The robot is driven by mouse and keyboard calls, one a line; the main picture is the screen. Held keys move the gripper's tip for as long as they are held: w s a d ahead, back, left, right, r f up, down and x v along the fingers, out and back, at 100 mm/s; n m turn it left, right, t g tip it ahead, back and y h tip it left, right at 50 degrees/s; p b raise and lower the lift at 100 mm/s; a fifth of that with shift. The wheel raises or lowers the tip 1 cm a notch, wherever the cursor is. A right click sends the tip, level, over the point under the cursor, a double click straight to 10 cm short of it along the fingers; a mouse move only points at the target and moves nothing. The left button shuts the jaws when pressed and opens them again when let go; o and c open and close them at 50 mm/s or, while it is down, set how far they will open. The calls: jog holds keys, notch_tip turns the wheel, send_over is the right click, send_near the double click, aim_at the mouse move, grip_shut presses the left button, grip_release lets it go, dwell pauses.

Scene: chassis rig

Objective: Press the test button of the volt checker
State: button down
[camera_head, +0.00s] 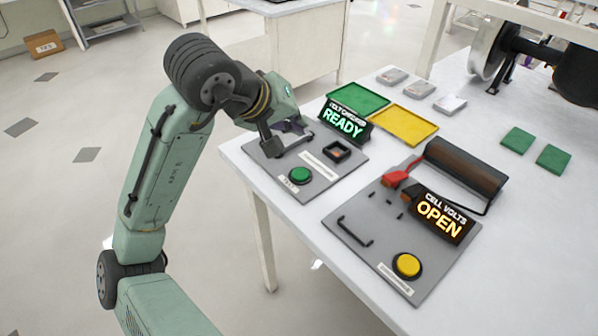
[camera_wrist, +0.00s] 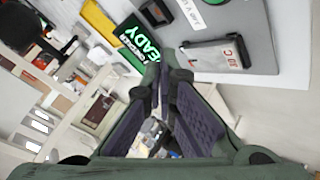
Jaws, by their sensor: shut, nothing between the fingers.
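The volt checker is a grey panel (camera_head: 322,180) at the table's left corner. It carries a lit green READY display (camera_head: 343,122), a dark-framed square socket (camera_head: 337,152) and a round green test button (camera_head: 300,175) near its front. In the wrist view the READY display (camera_wrist: 138,42) and socket (camera_wrist: 156,12) show at the top; the green button is not visible there. My gripper (camera_head: 290,127) is shut and empty, over the panel's back left part, behind and apart from the button. It hides some of the panel. Its fingers (camera_wrist: 163,78) meet in the wrist view.
A second panel (camera_head: 375,245) has an OPEN display (camera_head: 440,217), a yellow button (camera_head: 407,265) and a dark cylinder (camera_head: 465,168). Green (camera_head: 357,97) and yellow (camera_head: 405,124) trays lie behind. A grey labelled block (camera_wrist: 216,56) sits on the checker panel in the wrist view.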

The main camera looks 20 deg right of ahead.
jog(key=b, duration=0.6)
send_over(297, 172)
notch_tip(297, 172, down, 7)
jog(key=shift+a+r, duration=0.1)
jog(key=shift+f+b, duration=0.7)
jog(key=shift+f, duration=0.25)
jog(key=shift+f, duration=0.15)
jog(key=shift+f, duration=0.3)
jog(key=shift+f+b, duration=0.3)
jog(key=shift+f, duration=0.1)
dwell(0.9)
jog(key=shift+r, duration=0.1)
jog(key=shift+r+p, duration=0.75)
jog(key=shift+p, duration=0.2)
